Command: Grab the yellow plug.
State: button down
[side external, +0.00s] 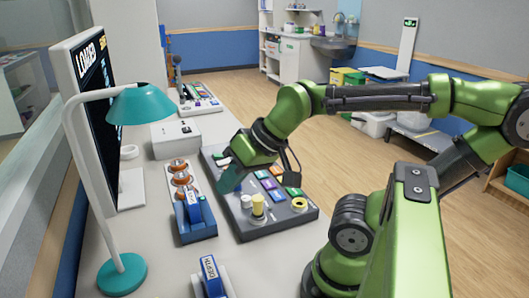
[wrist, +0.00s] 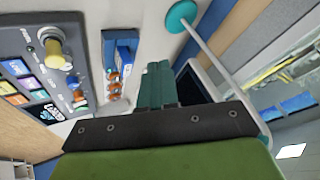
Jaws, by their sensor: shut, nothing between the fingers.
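The yellow plug (side external: 257,204) stands upright on the near part of a grey control panel (side external: 262,230). It also shows in the wrist view (wrist: 57,50), at the upper left on the panel. My gripper (side external: 226,186) has teal fingers, which show shut and empty in the wrist view (wrist: 154,75). In the side view the fingers are over the panel's left side, behind and left of the plug and apart from it. They hide part of the panel there.
A blue device (side external: 196,216) and orange coil-like parts (side external: 180,178) stand left of the panel. A teal desk lamp (side external: 122,274) and a monitor (side external: 88,85) line the table's left. Another blue device (side external: 211,277) is nearer. A white box (side external: 175,138) stands behind.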

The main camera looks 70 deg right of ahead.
jog(key=c, duration=0.8)
grip_release()
jog(key=m+g+h, duration=0.2)
jog(key=m+g, duration=0.4)
jog(key=m, duration=1.5)
send_over(257, 197)
jog(key=f, duration=0.2)
jog(key=m+g, duration=0.1)
jog(key=m, duration=0.6)
jog(key=shift+n, duration=0.3)
jog(key=f, duration=1)
jog(key=shift+s+f, duration=0.2)
jog(key=shift+s, duration=0.1)
jog(key=shift+w+f, duration=0.2)
jog(key=shift+f, duration=2.35)
